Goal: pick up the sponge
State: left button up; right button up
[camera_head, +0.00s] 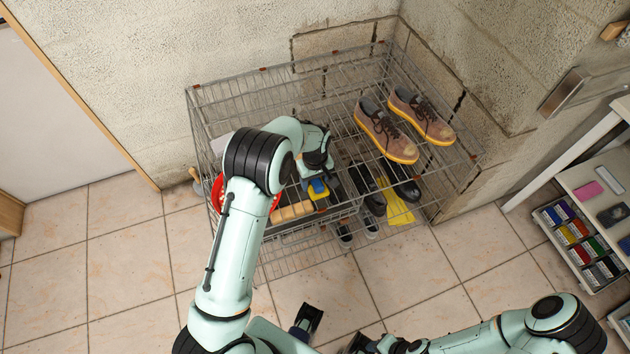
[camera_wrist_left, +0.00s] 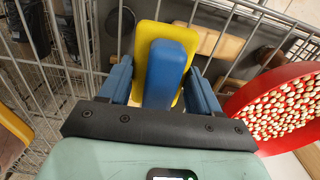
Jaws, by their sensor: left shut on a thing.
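The yellow and blue sponge (camera_head: 318,188) is at the front of the wire rack, under the end of my left arm. In the left wrist view the sponge (camera_wrist_left: 166,72) stands between the blue fingers of my left gripper (camera_wrist_left: 162,88), its blue part towards me and its yellow part behind. My left gripper (camera_head: 317,184) is shut on it. The fingers touch its two sides, and the arm partly hides it in the head view. Part of what looks like my right gripper (camera_head: 332,331) shows low in the head view; its jaws are unclear.
The wire rack (camera_head: 255,85) has brown shoes (camera_head: 388,132) on top, with dark shoes (camera_head: 368,190) and a yellow item (camera_head: 397,209) below. A red round thing with pale beads (camera_wrist_left: 282,103) and a wooden piece (camera_head: 292,212) are close to the sponge. Open tiled floor lies in front.

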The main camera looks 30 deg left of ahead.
pick_arm(q)
jog(key=shift+r, duration=0.1)
notch_tip(320, 180, up, 20)
jog(key=p, duration=0.1)
jog(key=shift+p, duration=0.35)
jog(key=shift+o, duration=0.9)
jog(key=shift+c, duration=0.3)
jog(key=shift+s, duration=0.1)
